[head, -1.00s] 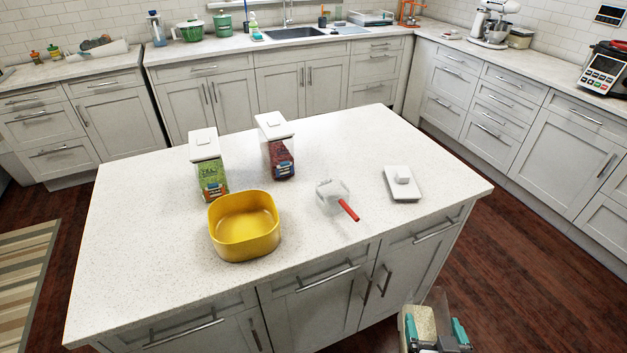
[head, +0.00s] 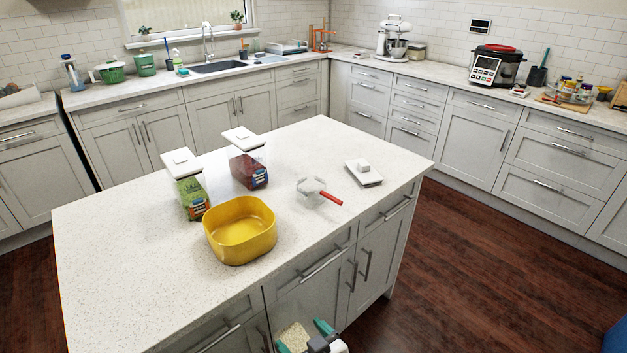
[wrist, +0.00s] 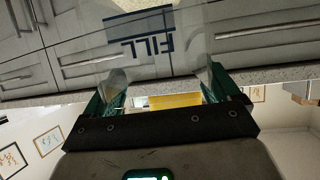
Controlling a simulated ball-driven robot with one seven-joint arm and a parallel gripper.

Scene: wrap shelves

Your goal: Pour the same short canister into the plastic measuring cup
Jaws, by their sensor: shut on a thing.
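The clear measuring cup (head: 311,187) with a red handle (head: 331,198) rests on the island top in the head view, right of the yellow bin. Whether anything is in it is hard to tell. My gripper (head: 304,338) is at the bottom edge of the head view, low in front of the island and well apart from the cup. It is shut on a clear canister (head: 292,336) with pale beige contents. In the wrist view the canister's transparent wall (wrist: 140,55) spans between my teal fingers, with an upside-down "FILL" mark on it. Its lower part is out of the head view.
A yellow bin (head: 240,243) stands at the island's front. Two lidded canisters, one green-labelled (head: 192,199) and one with dark red contents (head: 248,172), stand behind it. A loose white lid (head: 363,175) lies right of the cup. The island's left part is clear.

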